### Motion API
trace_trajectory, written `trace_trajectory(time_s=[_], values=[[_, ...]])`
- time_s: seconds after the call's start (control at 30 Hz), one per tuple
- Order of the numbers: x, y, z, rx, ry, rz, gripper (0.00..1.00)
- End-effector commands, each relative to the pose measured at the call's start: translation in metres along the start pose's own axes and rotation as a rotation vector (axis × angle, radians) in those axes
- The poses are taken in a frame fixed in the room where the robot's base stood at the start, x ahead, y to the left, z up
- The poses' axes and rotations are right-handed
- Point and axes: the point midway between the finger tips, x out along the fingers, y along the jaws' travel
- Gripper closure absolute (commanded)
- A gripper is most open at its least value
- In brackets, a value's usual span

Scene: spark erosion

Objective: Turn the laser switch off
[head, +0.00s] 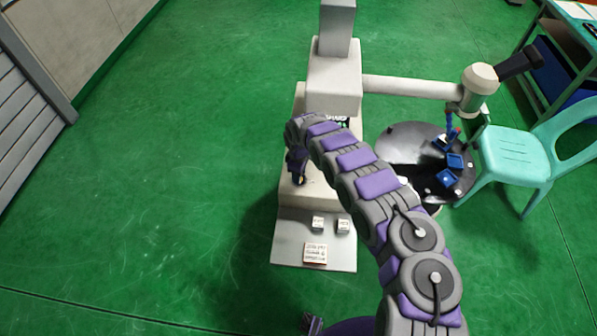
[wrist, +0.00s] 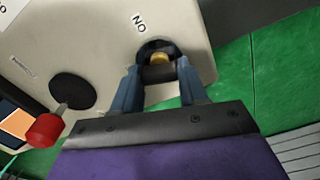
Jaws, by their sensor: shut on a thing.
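The laser switch (wrist: 161,57) is a small part with a brass-coloured centre and a dark round base, on the cream machine panel (wrist: 100,40). My gripper (wrist: 158,74) is shut on it in the wrist view, one blue-grey finger on each side. A dark cylindrical piece lies between the fingertips. A label reading "NO" or an upside-down "ON" (wrist: 139,22) is beside the switch. In the head view my gripper (head: 298,172) is against the side of the cream machine (head: 333,85), and the switch is mostly hidden there. Which position the switch is in I cannot tell.
A red knob (wrist: 44,131) and a black disc (wrist: 72,91) are left of my gripper in the wrist view. A black round table (head: 400,145) with blue items and a turquoise chair (head: 515,150) stand right of the machine. The green floor at left is clear.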

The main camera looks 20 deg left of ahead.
Motion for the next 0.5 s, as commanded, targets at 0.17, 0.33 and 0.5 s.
trace_trajectory(time_s=[0.17,0.33,0.5], values=[[-0.0011,0.0020,0.0000,-0.128,0.003,0.004,0.88],[-0.0012,0.0033,0.0005,-0.219,0.002,0.006,0.88],[-0.0018,0.0043,0.0005,-0.275,0.002,0.007,0.88]])
